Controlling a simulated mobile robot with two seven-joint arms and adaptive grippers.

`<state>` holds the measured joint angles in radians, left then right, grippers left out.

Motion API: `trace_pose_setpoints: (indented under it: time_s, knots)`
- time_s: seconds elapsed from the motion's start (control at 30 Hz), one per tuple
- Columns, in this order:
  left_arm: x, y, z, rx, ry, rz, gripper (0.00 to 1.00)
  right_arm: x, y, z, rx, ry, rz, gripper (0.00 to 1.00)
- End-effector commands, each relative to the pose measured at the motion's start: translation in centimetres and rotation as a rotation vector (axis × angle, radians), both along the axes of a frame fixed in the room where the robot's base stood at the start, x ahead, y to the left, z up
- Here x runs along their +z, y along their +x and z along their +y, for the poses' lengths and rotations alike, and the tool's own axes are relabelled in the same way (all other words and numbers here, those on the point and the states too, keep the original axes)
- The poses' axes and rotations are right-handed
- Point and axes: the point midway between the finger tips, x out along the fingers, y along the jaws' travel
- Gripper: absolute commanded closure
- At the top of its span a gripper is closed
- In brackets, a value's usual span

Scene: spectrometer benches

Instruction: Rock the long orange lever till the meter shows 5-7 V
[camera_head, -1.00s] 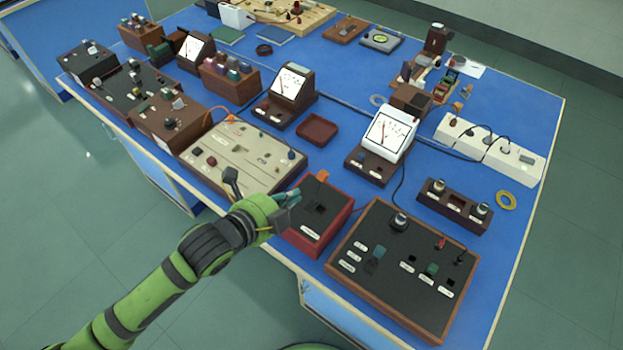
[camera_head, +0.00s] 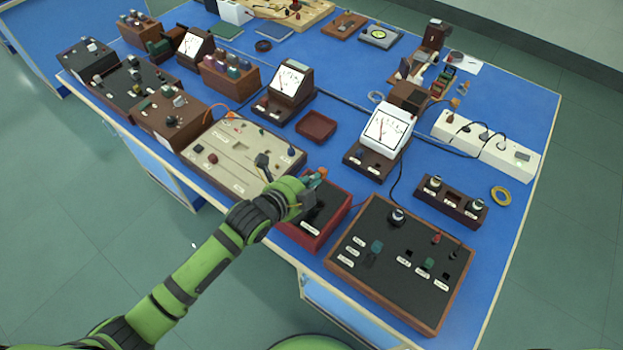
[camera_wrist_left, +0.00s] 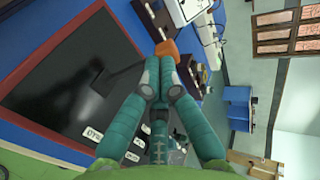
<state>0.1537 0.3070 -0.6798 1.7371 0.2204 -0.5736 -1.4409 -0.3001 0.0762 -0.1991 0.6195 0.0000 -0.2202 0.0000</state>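The orange lever (camera_head: 322,173) stands at the back of a red box with a dark top (camera_head: 318,222) near the table's front edge. My left gripper (camera_head: 312,181) is at the lever, over the box. In the left wrist view the teal fingers (camera_wrist_left: 157,75) are together at their tips, with the orange lever end (camera_wrist_left: 166,48) just beyond them. I cannot tell whether they touch it. A white-faced meter (camera_head: 389,127) stands behind the box on a brown base; its reading is too small to tell. My right gripper is not in view.
A beige panel (camera_head: 225,170) lies left of the box, and a wide brown-framed dark panel (camera_head: 400,285) lies right of it. A second meter (camera_head: 290,83) and a small red tray (camera_head: 316,127) are behind. Blue table is bare around the tray.

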Motion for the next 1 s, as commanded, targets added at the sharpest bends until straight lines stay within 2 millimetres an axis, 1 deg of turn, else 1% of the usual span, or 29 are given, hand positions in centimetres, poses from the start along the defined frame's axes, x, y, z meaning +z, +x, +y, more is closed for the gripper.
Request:
trace_pose_setpoints:
  time_s: [0.23, 0.53, 0.67, 1.0]
  knots:
    - [-0.4, 1.0, -0.5, -0.001, 0.003, -0.002, 1.00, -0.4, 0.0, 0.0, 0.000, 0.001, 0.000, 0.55]
    - [-0.4, 0.9, -0.6, 0.000, 0.000, 0.000, 1.00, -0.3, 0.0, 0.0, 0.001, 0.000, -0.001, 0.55]
    - [-0.4, 0.8, -0.5, 0.000, 0.001, 0.001, 1.00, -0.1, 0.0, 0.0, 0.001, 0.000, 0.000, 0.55]
    - [-0.3, -0.4, 0.3, 0.000, 0.001, 0.001, 1.00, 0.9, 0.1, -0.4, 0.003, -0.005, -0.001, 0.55]
